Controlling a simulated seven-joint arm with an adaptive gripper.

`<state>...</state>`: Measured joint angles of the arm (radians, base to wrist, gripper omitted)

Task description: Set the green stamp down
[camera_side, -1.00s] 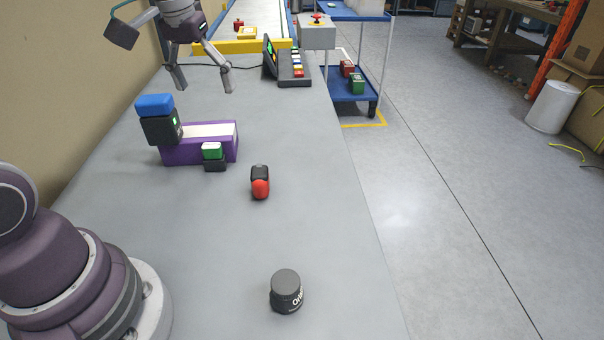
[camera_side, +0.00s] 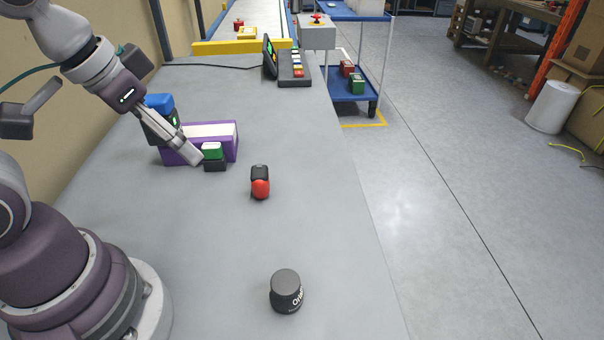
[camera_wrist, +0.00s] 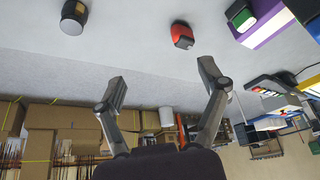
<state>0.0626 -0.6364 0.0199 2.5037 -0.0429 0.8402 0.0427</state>
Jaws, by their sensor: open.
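The green stamp (camera_side: 212,151) has a green top over a black base and stands beside the front face of the purple-and-white box (camera_side: 189,158). It also shows at the top right of the wrist view (camera_wrist: 240,16). My gripper (camera_side: 196,159) appears just left of the stamp in the side view, its fingers overlapping the box's front. In the wrist view, my gripper's fingers (camera_wrist: 164,82) are spread wide with nothing between them, and the stamp is clear of them.
A red-and-black stamp (camera_side: 260,185) lies to the right. A dark round jar (camera_side: 286,291) stands at the front. A keypad (camera_side: 295,68) is at the back. Table between is clear.

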